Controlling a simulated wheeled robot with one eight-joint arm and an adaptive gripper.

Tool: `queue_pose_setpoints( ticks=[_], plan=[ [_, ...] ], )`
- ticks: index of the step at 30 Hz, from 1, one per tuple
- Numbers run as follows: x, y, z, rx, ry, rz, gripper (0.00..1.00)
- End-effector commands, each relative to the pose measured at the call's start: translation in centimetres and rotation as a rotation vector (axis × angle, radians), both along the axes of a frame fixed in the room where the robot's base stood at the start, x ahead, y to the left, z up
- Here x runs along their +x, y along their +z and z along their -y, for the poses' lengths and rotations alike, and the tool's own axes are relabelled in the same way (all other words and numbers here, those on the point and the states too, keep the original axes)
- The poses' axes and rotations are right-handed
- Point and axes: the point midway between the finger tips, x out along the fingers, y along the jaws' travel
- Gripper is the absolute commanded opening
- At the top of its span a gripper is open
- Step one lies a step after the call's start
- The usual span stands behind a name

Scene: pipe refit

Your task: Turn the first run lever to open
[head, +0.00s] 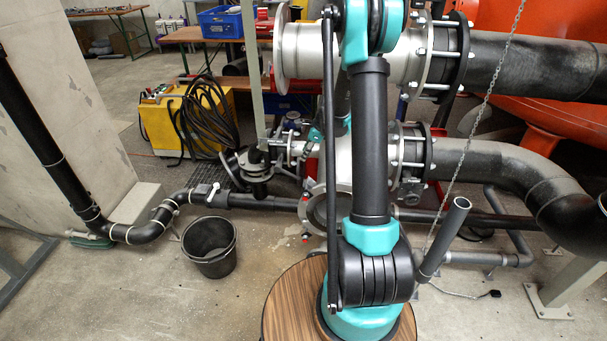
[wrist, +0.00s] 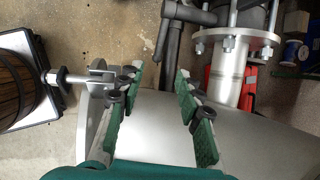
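My gripper (wrist: 160,72) is open in the wrist view, its two green-padded fingers apart with nothing between the tips. A wide silver pipe body (wrist: 245,140) lies below and behind the fingers. A silver fork-like bracket with a bolt (wrist: 78,78) shows just left of the left finger; I cannot tell whether it belongs to the lever. In the head view my arm covers the middle of the pipework and my gripper is not clearly visible. I cannot pick out the first run lever with certainty. A small fitting (head: 203,192) sits on the low black pipe.
A black bucket (head: 210,247) stands on the floor left of my arm. A yellow unit with black hoses (head: 190,120) stands behind it. Large flanged pipes (head: 500,160) fill the right, with a hanging chain (head: 472,130).

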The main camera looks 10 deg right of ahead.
Motion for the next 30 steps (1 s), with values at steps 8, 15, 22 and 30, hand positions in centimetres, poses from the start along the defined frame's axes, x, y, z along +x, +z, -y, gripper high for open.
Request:
queue_pose_setpoints(
  ticks=[8,15,22,30],
  plan=[
    [1.3,-3.9,-1.2,-0.001,0.0,0.0,0.36],
    [2.5,-7.8,-2.3,0.0,-0.001,-0.002,0.36],
    [3.7,-11.3,-3.5,-0.001,-0.001,-0.001,0.36],
    [4.7,-14.4,-4.4,-0.002,-0.001,-0.001,0.36]
  ],
)
